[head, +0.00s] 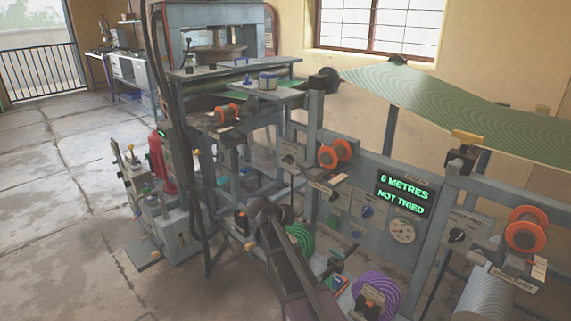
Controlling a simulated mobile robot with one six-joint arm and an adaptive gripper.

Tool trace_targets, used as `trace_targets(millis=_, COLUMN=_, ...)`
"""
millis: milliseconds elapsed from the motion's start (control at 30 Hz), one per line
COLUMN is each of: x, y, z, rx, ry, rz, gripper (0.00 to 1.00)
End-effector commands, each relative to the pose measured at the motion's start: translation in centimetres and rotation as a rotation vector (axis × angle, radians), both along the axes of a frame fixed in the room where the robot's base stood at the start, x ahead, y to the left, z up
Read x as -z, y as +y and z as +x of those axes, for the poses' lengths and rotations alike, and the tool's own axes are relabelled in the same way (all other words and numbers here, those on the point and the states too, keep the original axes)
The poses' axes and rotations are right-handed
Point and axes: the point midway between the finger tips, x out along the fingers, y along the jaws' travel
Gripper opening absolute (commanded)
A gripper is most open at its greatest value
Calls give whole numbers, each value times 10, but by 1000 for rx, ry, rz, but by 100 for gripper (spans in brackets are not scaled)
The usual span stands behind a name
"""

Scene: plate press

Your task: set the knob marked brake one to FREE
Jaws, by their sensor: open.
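Several rotary knobs show on the press in the head view, and their labels are too small to read. A black knob (288,158) sits on a pale plate left of centre. Another black knob (456,236) is on a plate at the right. I cannot tell which is marked brake one or where any pointer is set. A dark arm, which looks like mine, crosses the lower middle. I cannot make out my gripper at its end.
A display (403,195) reads "0 METRES NOT TRIED", above a round gauge (402,231). Orange spools (526,230), a green roll (300,240) and a purple roll (376,292) crowd the frame. A patterned green web (470,105) spans the upper right. Open floor (60,220) lies left.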

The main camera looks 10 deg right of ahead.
Motion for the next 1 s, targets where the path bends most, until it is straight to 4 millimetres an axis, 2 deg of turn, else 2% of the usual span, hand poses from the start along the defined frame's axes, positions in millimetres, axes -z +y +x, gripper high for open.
trace_targets(millis=33, x=-9, y=9, z=23, rx=13, ry=-61, rz=-40, gripper=91)
trace_targets(millis=200, x=-46, y=38, z=74, rx=48, ry=-306, rz=-165, gripper=91)
trace_targets(millis=300, x=-68, y=60, z=100, rx=49, ry=-450, rz=-221, gripper=91)
trace_targets(millis=433, x=-92, y=87, z=125, rx=34, ry=-608, rz=-271, gripper=91)
trace_targets(millis=600, x=-111, y=110, z=143, rx=12, ry=-737, rz=-301, gripper=91)
trace_targets(millis=700, x=-116, y=116, z=146, rx=5, ry=-771, rz=-308, gripper=91)
trace_targets(millis=1000, x=-117, y=117, z=146, rx=3, ry=-780, rz=-310, gripper=91)
